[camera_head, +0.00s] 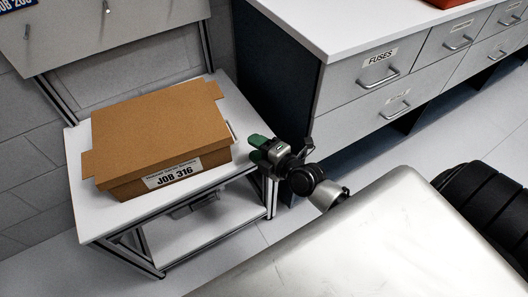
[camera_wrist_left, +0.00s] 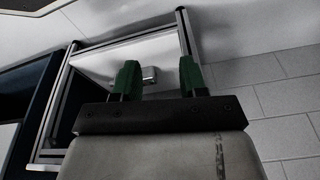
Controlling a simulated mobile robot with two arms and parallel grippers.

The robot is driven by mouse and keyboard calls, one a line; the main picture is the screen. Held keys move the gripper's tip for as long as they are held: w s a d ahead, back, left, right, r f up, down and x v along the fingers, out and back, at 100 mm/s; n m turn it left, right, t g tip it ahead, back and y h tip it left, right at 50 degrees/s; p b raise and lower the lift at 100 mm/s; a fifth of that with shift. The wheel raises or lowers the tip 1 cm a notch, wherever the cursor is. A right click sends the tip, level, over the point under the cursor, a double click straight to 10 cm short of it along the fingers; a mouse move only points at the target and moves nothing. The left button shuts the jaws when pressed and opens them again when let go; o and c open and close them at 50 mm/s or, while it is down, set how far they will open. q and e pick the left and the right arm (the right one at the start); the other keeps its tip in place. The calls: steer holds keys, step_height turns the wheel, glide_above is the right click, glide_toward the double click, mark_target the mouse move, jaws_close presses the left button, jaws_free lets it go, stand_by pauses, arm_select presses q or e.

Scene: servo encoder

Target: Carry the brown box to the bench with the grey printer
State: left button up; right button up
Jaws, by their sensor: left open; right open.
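The brown box (camera_head: 160,130), lidded and labelled JOB 316, sits flat on a small white metal-framed table (camera_head: 110,220) at the left of the head view. My right gripper (camera_head: 259,147), with green fingers, is open and empty just right of the box, by the table's right edge. It appears apart from the box. My left gripper (camera_wrist_left: 159,68) is outside the head view. In the left wrist view its two green fingers are spread with nothing between them, in front of a metal-framed white surface (camera_wrist_left: 110,60). No grey printer shows.
A white-topped drawer cabinet (camera_head: 340,25) labelled FUSES stands right of the table. The table has a lower shelf (camera_head: 190,235). A grey panel (camera_head: 90,30) rises behind the box. Open floor (camera_head: 470,140) lies in front of the cabinet.

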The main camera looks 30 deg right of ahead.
mark_target(236, 135)
steer(key=x, duration=0.7)
steer(key=shift+w+a+f, duration=0.1)
steer(key=shift+w+a, duration=0.05)
steer(key=shift+w, duration=0.3)
arm_select(q)
steer(key=shift+w+v, duration=0.15)
steer(key=shift+v, duration=0.45)
steer(key=shift+w+v, duration=0.15)
steer(key=shift+v, duration=0.4)
steer(key=shift+r, duration=0.1)
arm_select(e)
jaws_close()
